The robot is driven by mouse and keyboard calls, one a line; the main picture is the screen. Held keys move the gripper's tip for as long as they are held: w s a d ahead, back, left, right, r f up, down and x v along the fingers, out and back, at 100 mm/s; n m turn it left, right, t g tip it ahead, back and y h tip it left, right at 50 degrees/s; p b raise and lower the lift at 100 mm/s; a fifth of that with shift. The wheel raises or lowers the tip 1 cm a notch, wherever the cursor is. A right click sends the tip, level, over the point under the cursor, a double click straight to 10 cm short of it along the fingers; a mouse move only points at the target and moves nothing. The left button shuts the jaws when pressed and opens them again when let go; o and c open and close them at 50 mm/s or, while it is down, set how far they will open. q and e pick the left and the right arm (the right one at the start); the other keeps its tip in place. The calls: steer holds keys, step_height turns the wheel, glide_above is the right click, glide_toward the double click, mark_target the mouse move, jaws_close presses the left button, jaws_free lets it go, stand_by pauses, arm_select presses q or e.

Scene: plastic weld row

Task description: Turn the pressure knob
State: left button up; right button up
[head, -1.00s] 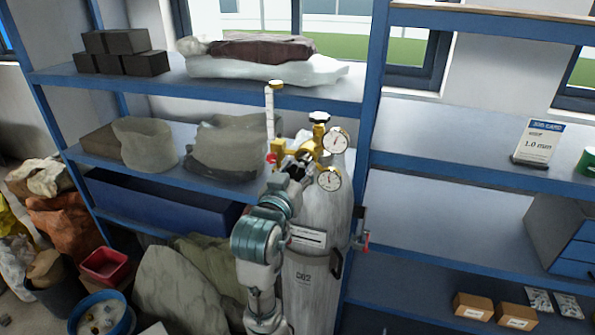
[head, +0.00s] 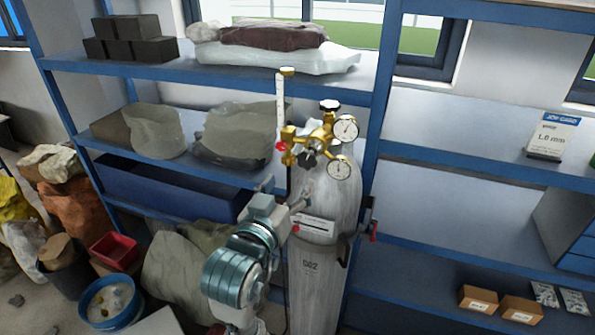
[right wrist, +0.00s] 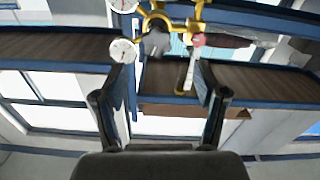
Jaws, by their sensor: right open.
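The gas cylinder (head: 324,195) stands upright in front of the blue shelves. On its top is a brass regulator (head: 318,135) with two round white gauges (head: 347,127) (head: 340,168), a black front knob (head: 309,156) and a small red knob (head: 281,146). My right gripper (head: 283,192) is open and empty, below and left of the front knob and apart from it. In the right wrist view the dark knob (right wrist: 157,42) shows beyond the spread fingers (right wrist: 160,72). Which knob sets the pressure is not labelled legibly. My left gripper is not in view.
A clear flow tube (head: 281,100) rises at the regulator's left. A black handwheel (head: 329,105) tops the cylinder. Shelf edges (head: 220,86) lie close behind. Sacks, a red bin (head: 113,248) and a blue bucket (head: 110,303) crowd the lower left.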

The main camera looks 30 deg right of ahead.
steer(key=shift+v, duration=0.8)
steer(key=n+p, duration=0.6)
steer(key=p, duration=0.2)
glide_toward(304, 161)
steer(key=p+x, duration=0.3)
steer(key=x, duration=0.8)
steer(key=shift+s, duration=0.1)
